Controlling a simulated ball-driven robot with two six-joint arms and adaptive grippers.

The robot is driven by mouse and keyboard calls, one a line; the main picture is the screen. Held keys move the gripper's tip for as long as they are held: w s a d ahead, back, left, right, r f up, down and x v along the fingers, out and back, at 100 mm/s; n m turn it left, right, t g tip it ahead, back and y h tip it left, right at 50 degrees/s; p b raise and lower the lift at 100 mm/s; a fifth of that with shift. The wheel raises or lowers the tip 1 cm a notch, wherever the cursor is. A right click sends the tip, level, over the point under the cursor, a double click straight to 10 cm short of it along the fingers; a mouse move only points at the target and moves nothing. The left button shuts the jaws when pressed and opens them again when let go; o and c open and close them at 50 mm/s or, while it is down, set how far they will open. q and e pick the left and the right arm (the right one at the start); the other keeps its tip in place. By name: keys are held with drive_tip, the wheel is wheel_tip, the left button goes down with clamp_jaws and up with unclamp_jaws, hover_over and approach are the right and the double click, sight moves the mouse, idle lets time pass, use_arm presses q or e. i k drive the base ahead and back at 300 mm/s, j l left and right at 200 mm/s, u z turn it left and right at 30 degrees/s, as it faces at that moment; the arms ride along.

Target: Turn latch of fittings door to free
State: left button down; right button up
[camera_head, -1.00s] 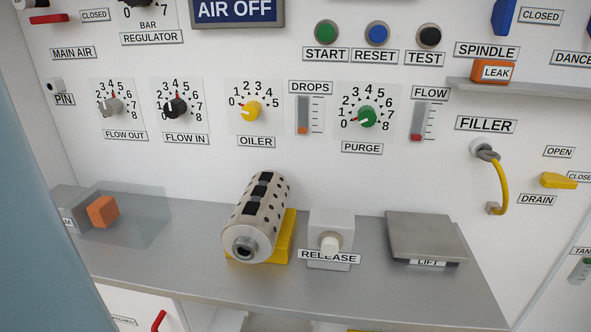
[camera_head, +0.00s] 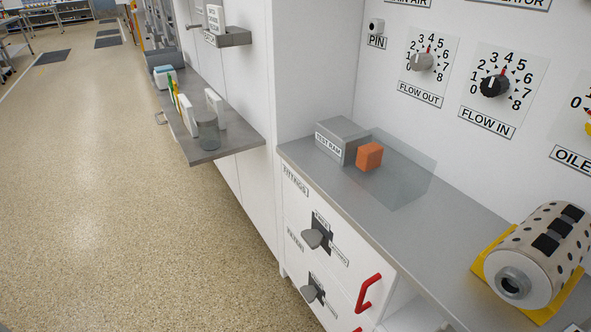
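The fittings door (camera_head: 294,215) is a white front below the grey counter, with a FITTINGS label (camera_head: 295,181) near its top left corner. It appears closed. A grey latch knob (camera_head: 313,239) sits on a dark plate on it, with small slanted labels around it that are hard to read. A second, similar latch (camera_head: 309,293) sits lower down. I cannot tell surely which position either latch is in. A red handle (camera_head: 367,293) is to the right. Neither of my grippers is in view.
On the counter (camera_head: 400,215) stand a grey TEST RAM box (camera_head: 342,140), an orange block (camera_head: 369,157) and a perforated cylinder (camera_head: 532,258) on a yellow cradle. A grey shelf (camera_head: 225,144) with items juts out at left. The speckled floor (camera_head: 130,200) is open.

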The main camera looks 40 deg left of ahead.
sight(313, 238)
drive_tip(key=u, duration=1.2)
drive_tip(key=i+j+z, duration=0.15)
drive_tip(key=j, duration=0.55)
drive_tip(key=j+z, duration=0.2)
drive_tip(key=j, duration=0.55)
